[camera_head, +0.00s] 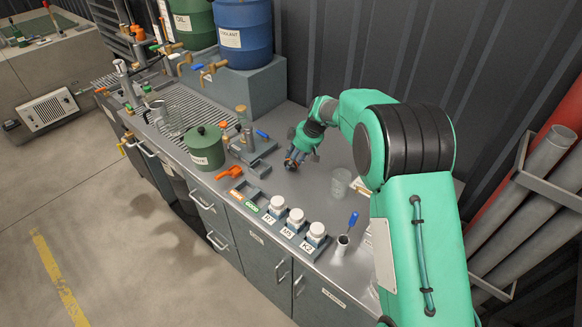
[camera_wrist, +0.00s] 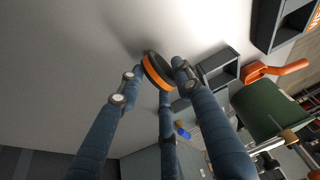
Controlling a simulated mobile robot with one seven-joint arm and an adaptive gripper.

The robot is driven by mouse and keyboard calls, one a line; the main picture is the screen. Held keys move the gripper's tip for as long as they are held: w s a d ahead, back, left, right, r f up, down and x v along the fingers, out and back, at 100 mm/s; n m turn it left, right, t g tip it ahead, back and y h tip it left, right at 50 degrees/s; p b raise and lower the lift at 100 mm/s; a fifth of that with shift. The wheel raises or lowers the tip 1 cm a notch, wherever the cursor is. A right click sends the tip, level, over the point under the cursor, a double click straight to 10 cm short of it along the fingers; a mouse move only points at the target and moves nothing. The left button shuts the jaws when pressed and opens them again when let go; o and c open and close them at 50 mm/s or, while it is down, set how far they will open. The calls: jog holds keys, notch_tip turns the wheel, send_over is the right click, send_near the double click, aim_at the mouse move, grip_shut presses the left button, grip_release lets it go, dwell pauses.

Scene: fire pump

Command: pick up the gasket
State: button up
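The gasket is a black ring with an orange band (camera_wrist: 156,72), in the upper middle of the wrist view. My gripper (camera_wrist: 158,74) has its three blue-grey fingers drawn in around the ring. Two fingertips press close to its left and right sides, and the third finger is just below it. The fingers look shut on the ring. In the head view my gripper (camera_head: 293,160) reaches down low over the grey worktop (camera_head: 270,185), and the ring is mostly hidden among the fingers. I cannot tell whether the ring still touches the worktop.
A clear glass (camera_head: 339,183) stands right of my gripper. An orange scoop (camera_head: 231,172), shallow trays (camera_head: 248,189) and a green pot (camera_head: 205,148) lie to the left. Several white-lidded jars (camera_head: 296,220) line the front edge. A coolant barrel (camera_head: 244,33) stands behind.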

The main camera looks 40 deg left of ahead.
jog(key=shift+a+f, duration=0.25)
jog(key=shift+f, duration=0.3)
jog(key=shift+c, duration=0.6)
jog(key=c, duration=0.6)
